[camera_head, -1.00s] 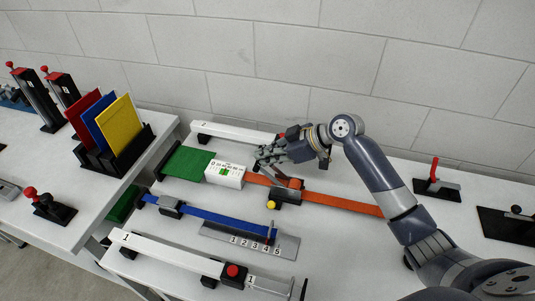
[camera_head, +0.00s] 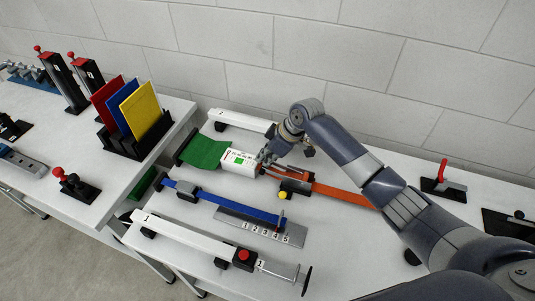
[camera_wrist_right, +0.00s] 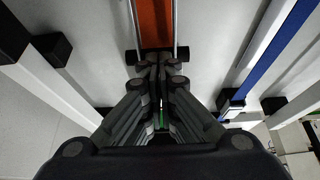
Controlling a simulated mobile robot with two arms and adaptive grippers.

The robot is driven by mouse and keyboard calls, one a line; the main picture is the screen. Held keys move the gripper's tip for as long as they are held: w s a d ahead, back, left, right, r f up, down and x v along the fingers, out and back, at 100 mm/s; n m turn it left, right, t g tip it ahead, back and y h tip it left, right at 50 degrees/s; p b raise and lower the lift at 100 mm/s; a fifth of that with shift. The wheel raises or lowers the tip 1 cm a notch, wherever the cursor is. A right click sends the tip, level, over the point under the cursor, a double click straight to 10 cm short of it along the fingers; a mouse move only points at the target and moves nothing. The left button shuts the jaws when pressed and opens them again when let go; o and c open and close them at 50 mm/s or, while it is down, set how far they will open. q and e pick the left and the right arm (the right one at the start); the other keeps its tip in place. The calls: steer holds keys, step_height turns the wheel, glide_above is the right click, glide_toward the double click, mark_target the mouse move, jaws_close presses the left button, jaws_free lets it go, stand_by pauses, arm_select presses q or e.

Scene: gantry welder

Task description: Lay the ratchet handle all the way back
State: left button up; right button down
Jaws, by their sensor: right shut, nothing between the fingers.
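The ratchet (camera_head: 296,187) sits on the orange strap (camera_head: 345,194) on the white table, with a yellow knob (camera_head: 283,195) beside it. Its handle reaches left from the ratchet toward my right gripper (camera_head: 264,158), which partly hides it. In the right wrist view, two grey side bars run along the orange strap (camera_wrist_right: 155,22) to a dark cross grip (camera_wrist_right: 131,57). My right gripper's fingertips (camera_wrist_right: 160,66) are together at this grip, with nothing held between them. I cannot tell whether they touch it. The handle's exact angle is unclear. My left gripper is out of view.
A white gauge box (camera_head: 239,162) stands just left of the gripper, with a green strap (camera_head: 205,152) beyond it. A blue strap (camera_head: 230,207) with a numbered plate (camera_head: 262,233) lies in front. White bars (camera_head: 190,235) flank the straps. A grey wall rises behind.

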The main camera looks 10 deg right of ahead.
stand_by(0.6)
steer(key=v, duration=1.1)
steer(key=shift+d+r, duration=0.15)
steer(key=shift+r, duration=0.2)
steer(key=shift+s, duration=0.1)
